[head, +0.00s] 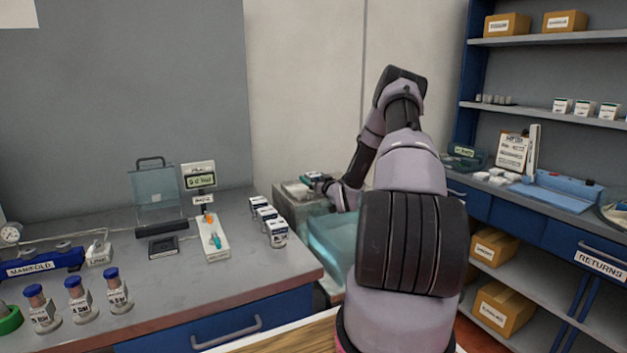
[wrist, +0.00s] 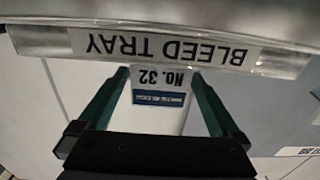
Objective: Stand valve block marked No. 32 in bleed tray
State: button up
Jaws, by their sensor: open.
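The valve block marked No. 32 (wrist: 160,98), white with a blue band, shows between the fingers of my gripper (wrist: 158,76) in the wrist view. The dark green fingers stand apart on either side of it; my gripper is open. The clear front lip of the bleed tray (wrist: 288,62), with its label upside down, crosses the top of that view right beside the block. I cannot tell whether the block's base rests in the tray. In the head view my gripper (head: 327,184) is small and far off, over the grey stand behind the bench corner.
Several white-and-blue blocks (head: 276,232) stand along the right edge of the left bench (head: 150,285). A teal translucent bin (head: 335,240) sits below my forearm. Shelves (head: 545,38) and a blue-drawered counter stand at the right.

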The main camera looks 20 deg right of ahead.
jog(key=s, duration=1.1)
jog(key=a+r+g+h, duration=0.1)
jog(key=a+r+g, duration=0.3)
jog(key=r, duration=0.9)
jog(key=s+a+r+m+g+h, duration=0.1)
jog(key=s+a+r+g, duration=0.15)
jog(key=s+r, duration=0.2)
jog(key=s+a+r+m+g, duration=0.1)
jog(key=s+a+r, duration=0.3)
jog(key=r, duration=0.2)
jog(key=s+a+r+m+g+y, duration=0.1)
jog(key=s+a, duration=0.3)
jog(key=s, duration=0.5)
jog(key=s+a+r+g+y, duration=0.1)
jog(key=s+a+r, duration=0.3)
jog(key=s, duration=0.5)
jog(key=s+a+r+m+g+y, duration=0.1)
jog(key=s+a+r, duration=0.2)
jog(key=s, duration=0.6)
jog(key=a, duration=0.2)
jog(key=shift+s+a+m+y, duration=0.3)
jog(key=shift+s+a, duration=0.05)
jog(key=shift+a, duration=0.05)
jog(key=shift+r, duration=0.1)
